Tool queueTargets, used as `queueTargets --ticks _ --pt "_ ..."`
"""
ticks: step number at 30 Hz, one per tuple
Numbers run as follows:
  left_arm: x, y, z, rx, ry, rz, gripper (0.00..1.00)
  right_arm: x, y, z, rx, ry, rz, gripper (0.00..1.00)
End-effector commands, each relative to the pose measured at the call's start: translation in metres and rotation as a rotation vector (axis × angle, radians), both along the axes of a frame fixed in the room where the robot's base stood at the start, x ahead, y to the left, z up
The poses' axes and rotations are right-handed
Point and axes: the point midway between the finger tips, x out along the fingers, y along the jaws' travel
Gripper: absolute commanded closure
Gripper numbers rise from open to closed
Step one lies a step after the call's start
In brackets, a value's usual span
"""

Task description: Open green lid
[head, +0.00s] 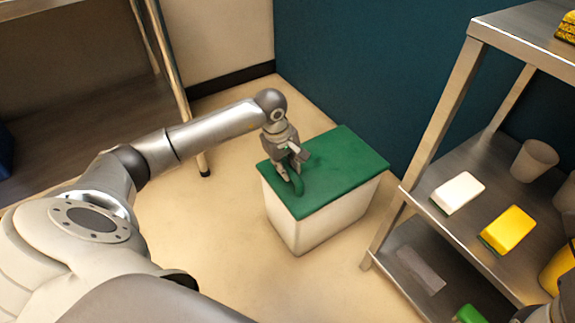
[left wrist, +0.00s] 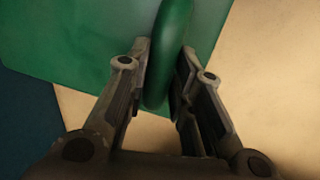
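The green lid (head: 345,160) lies flat and closed on a white box (head: 325,222) on the floor. A green loop handle (head: 297,184) stands up at the lid's near left side. My left gripper (head: 290,172) reaches down over this handle. In the left wrist view, the handle (left wrist: 170,45) stands between the two fingers of my left gripper (left wrist: 165,60), which are close against it on both sides. The lid (left wrist: 75,45) also shows there, with its edge above the floor. My right gripper cannot be made out.
A metal shelf rack (head: 430,130) stands right of the box, holding a white sponge (head: 458,192), a yellow sponge (head: 508,229) and a cup (head: 534,160). A dark teal wall (head: 350,60) is close behind the box. The floor (head: 215,225) left of the box is clear.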

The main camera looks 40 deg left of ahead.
Motion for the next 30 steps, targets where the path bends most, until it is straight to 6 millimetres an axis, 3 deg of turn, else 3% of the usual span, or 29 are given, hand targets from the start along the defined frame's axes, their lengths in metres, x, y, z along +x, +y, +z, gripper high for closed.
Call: queueTargets --ticks 3,17,19,30 --pt "0.0 0.0 0.0 0.0 0.001 0.0 1.0 0.0 0.0 0.0 0.0 0.0 0.0 0.56" --pt "0.003 -0.001 0.01 0.009 0.025 0.002 1.0 -0.002 -0.001 0.006 0.005 0.001 0.001 0.56" --pt "0.006 -0.002 0.017 0.014 0.04 0.003 1.0 0.003 -0.001 -0.004 0.003 0.047 0.001 0.56" --pt "0.027 -0.011 0.072 0.048 0.118 0.002 1.0 -0.002 -0.005 -0.019 0.014 0.165 0.008 0.56"
